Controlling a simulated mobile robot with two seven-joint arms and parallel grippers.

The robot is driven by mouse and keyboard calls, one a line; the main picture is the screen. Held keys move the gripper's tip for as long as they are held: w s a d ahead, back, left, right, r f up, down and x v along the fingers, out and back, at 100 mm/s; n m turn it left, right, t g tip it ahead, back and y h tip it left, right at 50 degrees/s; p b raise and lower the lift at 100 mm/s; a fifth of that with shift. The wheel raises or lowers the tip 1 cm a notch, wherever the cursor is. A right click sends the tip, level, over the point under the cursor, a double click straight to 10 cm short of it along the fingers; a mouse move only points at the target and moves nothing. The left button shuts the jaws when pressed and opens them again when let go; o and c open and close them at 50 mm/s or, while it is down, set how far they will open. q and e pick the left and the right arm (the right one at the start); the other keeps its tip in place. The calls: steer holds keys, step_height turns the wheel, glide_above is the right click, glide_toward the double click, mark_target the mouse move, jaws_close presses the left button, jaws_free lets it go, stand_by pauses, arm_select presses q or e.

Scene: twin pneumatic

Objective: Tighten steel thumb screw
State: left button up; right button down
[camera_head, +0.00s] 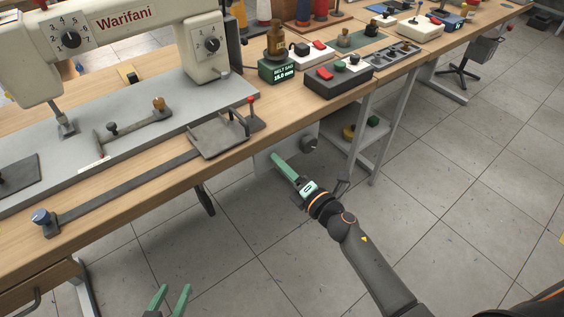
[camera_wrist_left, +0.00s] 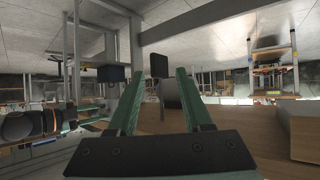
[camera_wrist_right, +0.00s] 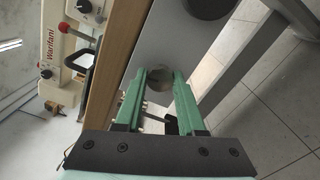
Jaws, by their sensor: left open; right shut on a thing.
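The steel thumb screw (camera_wrist_right: 158,92) shows in the right wrist view as a round, shiny metal piece between my right fingers, against a grey panel (camera_wrist_right: 170,45) under the table edge. My right gripper (camera_head: 275,158) is shut on it; the fingers hide much of it. In the head view the gripper reaches the panel's lower left and covers the screw. My left gripper (camera_head: 172,291) is open and empty at the bottom of the head view, over the floor. Its open fingers also show in the left wrist view (camera_wrist_left: 157,75).
A larger round grey knob (camera_head: 309,143) sits on the panel beside my right gripper. The sewing machine (camera_head: 130,35) stands on the wooden table (camera_head: 120,222). A control box (camera_head: 338,78) sits at the table's right. Floor (camera_head: 450,180) to the right is free.

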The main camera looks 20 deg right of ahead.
arm_select(q)
steer(key=shift+s+d+f+g, duration=0.1)
steer(key=shift+s+f+g, duration=0.6)
steer(key=shift+s+f, duration=0.55)
arm_select(e)
steer(key=shift+m, duration=0.7)
arm_select(q)
steer(key=shift+w+f, duration=0.1)
arm_select(e)
steer(key=c, duration=0.5)
jaws_free()
arm_select(q)
steer(key=shift+s+f+g+p, duration=0.3)
steer(key=shift+s+f+p, duration=0.05)
steer(key=shift+s, duration=0.05)
arm_select(e)
steer(key=v, duration=1.2)
steer(key=shift+s, duration=0.25)
